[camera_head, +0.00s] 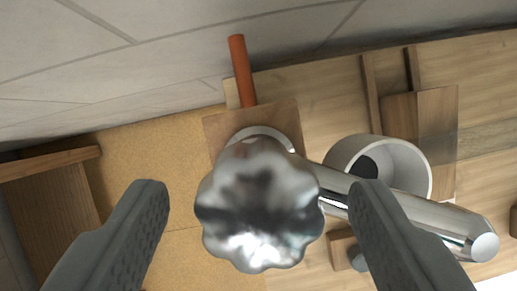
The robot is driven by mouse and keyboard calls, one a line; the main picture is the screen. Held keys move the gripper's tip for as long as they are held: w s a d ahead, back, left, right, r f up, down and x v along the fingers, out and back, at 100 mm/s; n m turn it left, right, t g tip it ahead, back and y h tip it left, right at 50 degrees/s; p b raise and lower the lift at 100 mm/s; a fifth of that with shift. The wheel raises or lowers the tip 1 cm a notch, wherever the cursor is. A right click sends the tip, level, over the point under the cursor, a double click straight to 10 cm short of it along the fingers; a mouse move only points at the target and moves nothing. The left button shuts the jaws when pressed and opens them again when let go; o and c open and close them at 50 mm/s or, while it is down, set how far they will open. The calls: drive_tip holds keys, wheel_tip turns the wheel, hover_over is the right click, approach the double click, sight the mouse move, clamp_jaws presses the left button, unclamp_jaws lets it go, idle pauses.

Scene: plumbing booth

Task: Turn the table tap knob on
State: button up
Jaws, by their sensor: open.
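The table tap knob (259,207) is a shiny silver, lobed knob near the middle of the head camera view, seen from above. A silver spout (440,221) runs from it to the lower right. A pale round base (262,135) shows partly behind the knob, on a brown wooden block (285,119). My gripper (260,212) is open. Its two dark grey fingers stand on the left and right of the knob with a visible gap on each side in the picture. The knob hides most of the tap body below it.
An orange-brown pipe (242,70) runs from the block toward the tiled wall (150,45). A white hollow cylinder (410,163) stands right of the knob, partly behind the spout. Wooden pieces (420,115) lie at the right. A wooden frame (50,190) is at the left.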

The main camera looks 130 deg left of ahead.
drive_tip(key=shift+w+d+f, duration=0.15)
drive_tip(key=shift+d+f, duration=0.05)
drive_tip(key=shift+f, duration=0.4)
drive_tip(key=c, duration=1)
